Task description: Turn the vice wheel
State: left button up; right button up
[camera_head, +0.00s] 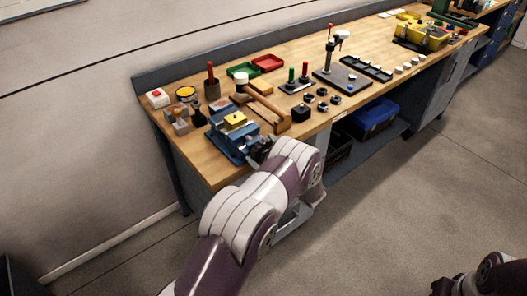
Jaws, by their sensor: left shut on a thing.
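The blue vice (229,143) sits on the near left corner of the wooden bench, with a yellow block (235,118) at its top. My left arm reaches up from the bottom of the picture. My dark left gripper (261,149) is at the front right side of the vice, shut on the vice wheel. The wheel is small and mostly hidden by the gripper and wrist, so its angle cannot be made out. My right gripper (444,287) shows only in part at the bottom right, over the floor and far from the bench; its jaws are unclear.
The bench (210,171) holds a wooden frame (266,108), a green tray (241,70), a red tray (268,63), a black stand (341,80) and several small dark parts close right of the vice. A blue bin (374,115) is below. The floor in front is clear.

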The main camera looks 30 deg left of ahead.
pick_arm(q)
jog(key=m, duration=0.2)
jog(key=shift+f+m+b, duration=0.1)
jog(key=shift+m+b, duration=0.25)
jog(key=shift+m, duration=1.55)
jog(key=o, duration=0.8)
jog(key=shift+c, duration=0.2)
jog(key=shift+d, duration=0.1)
